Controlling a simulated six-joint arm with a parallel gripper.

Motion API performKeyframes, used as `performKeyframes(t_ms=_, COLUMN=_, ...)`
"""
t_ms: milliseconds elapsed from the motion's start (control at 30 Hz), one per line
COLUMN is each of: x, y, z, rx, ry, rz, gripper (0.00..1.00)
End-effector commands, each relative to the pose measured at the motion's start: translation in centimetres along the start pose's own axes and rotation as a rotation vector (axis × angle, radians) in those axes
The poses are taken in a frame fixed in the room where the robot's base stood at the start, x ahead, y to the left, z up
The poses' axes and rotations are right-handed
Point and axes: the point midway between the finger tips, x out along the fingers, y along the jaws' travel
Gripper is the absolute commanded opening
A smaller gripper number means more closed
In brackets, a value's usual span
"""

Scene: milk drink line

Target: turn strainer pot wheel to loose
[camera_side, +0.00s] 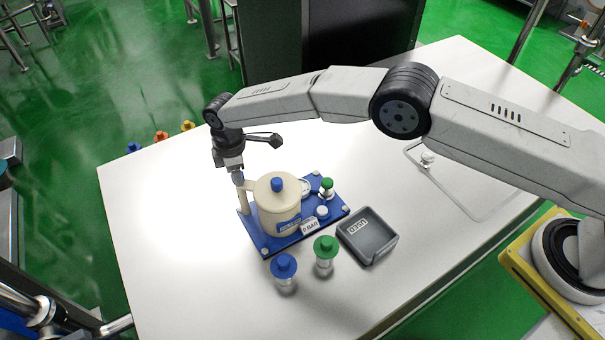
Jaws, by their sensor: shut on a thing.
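The strainer pot (277,212) is a cream vessel with a blue knob (278,184) on its lid, upright on a blue base plate (262,242). A cream post (243,204) stands at its left side. My gripper (238,176) points down at the top of this post, left of the lid. It is shut on a small part there, which the fingers mostly hide. I cannot make out the wheel's shape or how far it is turned.
A small gauge tag (310,225) and a green-capped fitting (327,186) are on the plate. A blue-capped jar (284,270) and a green-capped jar (325,250) stand in front. A grey tray (383,250) lies right. The white table is clear at left.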

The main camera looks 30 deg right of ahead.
Motion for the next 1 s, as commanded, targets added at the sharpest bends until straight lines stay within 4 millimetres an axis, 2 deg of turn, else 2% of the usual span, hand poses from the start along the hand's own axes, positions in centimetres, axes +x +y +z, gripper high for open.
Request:
performKeyframes(t_ms=167, x=0.0, y=0.0, z=-0.1, rx=-0.002, ry=0.002, rz=0.002, gripper=0.0)
performKeyframes(t_ms=200, x=0.0, y=0.0, z=-0.1, rx=-0.002, ry=0.002, rz=0.002, gripper=0.48)
performKeyframes(t_ms=267, x=0.0, y=0.0, z=-0.1, rx=-0.002, ry=0.002, rz=0.002, gripper=0.68)
performKeyframes(t_ms=300, x=0.0, y=0.0, z=-0.1, rx=-0.002, ry=0.001, rz=0.002, gripper=0.8)
performKeyframes(t_ms=733, x=-0.3, y=0.0, z=0.0, rx=0.0, ry=0.0, rz=0.001, gripper=0.81)
performKeyframes(t_ms=1000, x=-2.4, y=0.0, z=-0.1, rx=0.0, ry=0.001, rz=0.002, gripper=0.81)
